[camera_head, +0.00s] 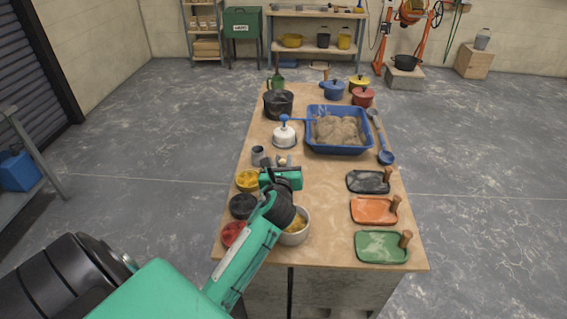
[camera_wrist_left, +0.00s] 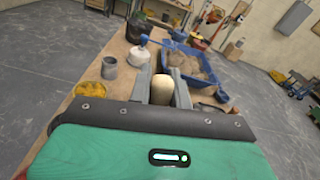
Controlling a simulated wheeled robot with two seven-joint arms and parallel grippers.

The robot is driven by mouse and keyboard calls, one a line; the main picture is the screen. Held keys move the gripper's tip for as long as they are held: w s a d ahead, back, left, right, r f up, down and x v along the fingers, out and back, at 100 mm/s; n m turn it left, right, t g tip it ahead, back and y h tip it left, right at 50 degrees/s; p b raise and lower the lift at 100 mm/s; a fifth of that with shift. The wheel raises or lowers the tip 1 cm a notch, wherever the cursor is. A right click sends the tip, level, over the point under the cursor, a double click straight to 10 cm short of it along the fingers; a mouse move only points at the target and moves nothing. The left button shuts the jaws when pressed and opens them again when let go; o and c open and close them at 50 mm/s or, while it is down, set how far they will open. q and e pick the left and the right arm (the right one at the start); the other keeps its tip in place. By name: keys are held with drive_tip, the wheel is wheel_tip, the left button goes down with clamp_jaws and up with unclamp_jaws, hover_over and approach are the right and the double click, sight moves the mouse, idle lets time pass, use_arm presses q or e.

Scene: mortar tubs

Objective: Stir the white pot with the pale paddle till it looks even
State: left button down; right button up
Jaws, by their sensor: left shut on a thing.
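The white pot (camera_head: 300,237) stands near the front of the table in the head view, with yellowish, uneven-looking contents (camera_head: 296,224). My left wrist hides part of it. My left gripper (camera_head: 282,160) is just beyond the pot, its fingers shut on a pale, rounded handle. In the left wrist view, this pale paddle (camera_wrist_left: 162,89) shows as a cream handle end between the two grey fingers (camera_wrist_left: 162,84). The paddle's lower part is hidden, so I cannot tell whether it touches the contents. My right gripper is not in view.
Yellow (camera_head: 247,180), black (camera_head: 242,206) and red (camera_head: 233,233) tubs stand left of the pot. A grey cup (camera_head: 258,156), white-and-blue dispenser (camera_head: 284,138) and blue sand tray (camera_head: 343,149) stand farther back.

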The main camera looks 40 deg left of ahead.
use_arm(q)
wheel_tip(320, 180, down, 7)
drive_tip(key=b, duration=0.4)
idle(0.4)
